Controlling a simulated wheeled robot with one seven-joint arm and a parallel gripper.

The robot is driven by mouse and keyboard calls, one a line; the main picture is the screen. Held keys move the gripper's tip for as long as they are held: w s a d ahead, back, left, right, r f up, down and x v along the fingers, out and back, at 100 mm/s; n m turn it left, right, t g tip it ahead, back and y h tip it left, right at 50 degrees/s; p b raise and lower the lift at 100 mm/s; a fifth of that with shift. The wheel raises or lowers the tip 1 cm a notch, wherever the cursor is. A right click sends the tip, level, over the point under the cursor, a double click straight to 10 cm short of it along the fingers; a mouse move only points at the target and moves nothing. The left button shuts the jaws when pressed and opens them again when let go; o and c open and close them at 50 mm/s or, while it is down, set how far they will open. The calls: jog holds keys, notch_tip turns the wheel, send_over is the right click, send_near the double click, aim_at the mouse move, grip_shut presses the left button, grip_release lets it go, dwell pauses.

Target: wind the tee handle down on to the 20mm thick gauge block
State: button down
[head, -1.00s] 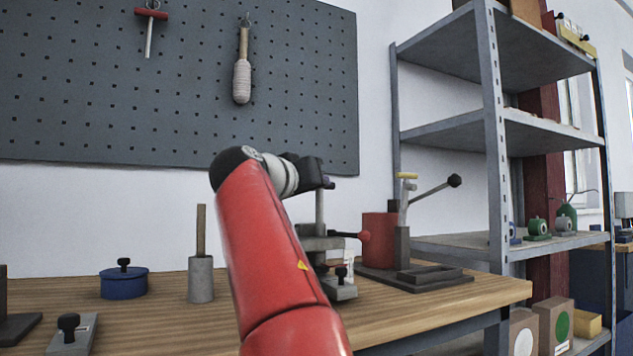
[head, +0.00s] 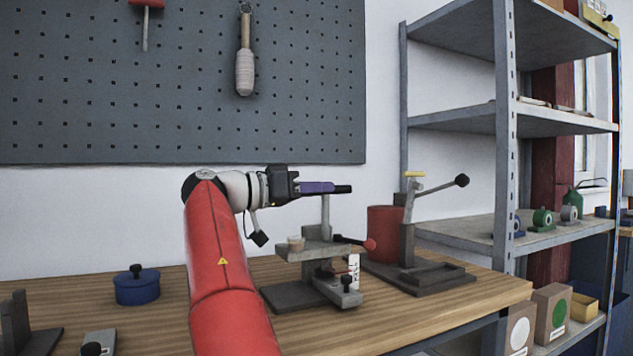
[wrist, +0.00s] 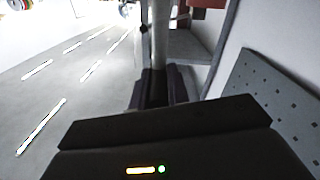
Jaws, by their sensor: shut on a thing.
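My gripper (head: 338,189) reaches in from the left in the head view, with its purple and black fingers at the top of a grey upright spindle (head: 325,217). In the wrist view the spindle (wrist: 159,40) runs between the dark fingers (wrist: 160,88), which are shut on the tee handle at its top. The fingers mostly hide the handle. The spindle goes down into a grey clamp stand (head: 315,248) on the bench. A white block with dark lettering (head: 353,270) stands at the stand's right side. I cannot read its thickness or see clearly what lies under the spindle.
A lever with a red ball (head: 369,244) sticks out right of the stand. Behind it are a red cylinder (head: 383,233) and a lever press (head: 407,242). A blue lidded pot (head: 137,288) sits left on the wooden bench (head: 170,325). Shelving (head: 505,150) stands right.

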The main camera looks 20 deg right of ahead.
jog(key=shift+f, duration=0.1)
dwell(0.3)
jog(key=c, duration=1.4)
grip_release()
jog(key=shift+s, duration=0.1)
jog(key=shift+o, duration=0.2)
jog(key=a+p, duration=0.1)
jog(key=a, duration=0.6)
jog(key=shift+a, duration=0.4)
